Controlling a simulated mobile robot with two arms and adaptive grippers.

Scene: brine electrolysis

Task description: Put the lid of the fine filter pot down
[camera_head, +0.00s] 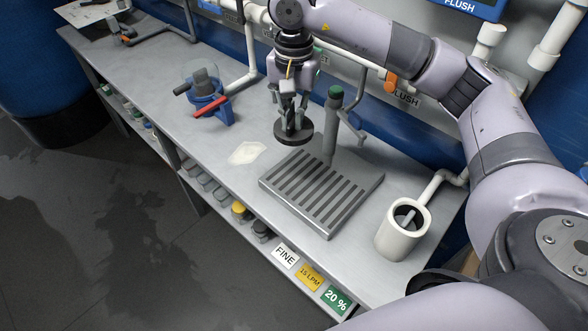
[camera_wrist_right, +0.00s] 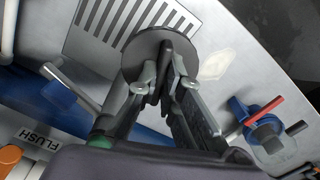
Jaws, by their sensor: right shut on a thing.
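My right gripper (camera_head: 294,118) is shut on the handle of a dark round lid (camera_head: 294,136). The lid hangs about level over the bench, beside the far left corner of a slatted grey drain plate. In the right wrist view the gripper (camera_wrist_right: 162,88) pinches the upright handle, and the lid (camera_wrist_right: 140,52) shows as a dark disc past the fingertips. An open white pot (camera_head: 402,232) stands at the right end of the bench, with a grey piece inside. A FINE label (camera_head: 285,257) is on the bench front near it. My left gripper is not in view.
The slatted plate (camera_head: 363,184) lies bare between lid and pot. A pale flat patch (camera_head: 247,152) is left of the lid. A blue fixture with a red handle (camera_head: 212,107) stands further left. A green-topped upright pipe (camera_head: 333,120) rises close right of the gripper.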

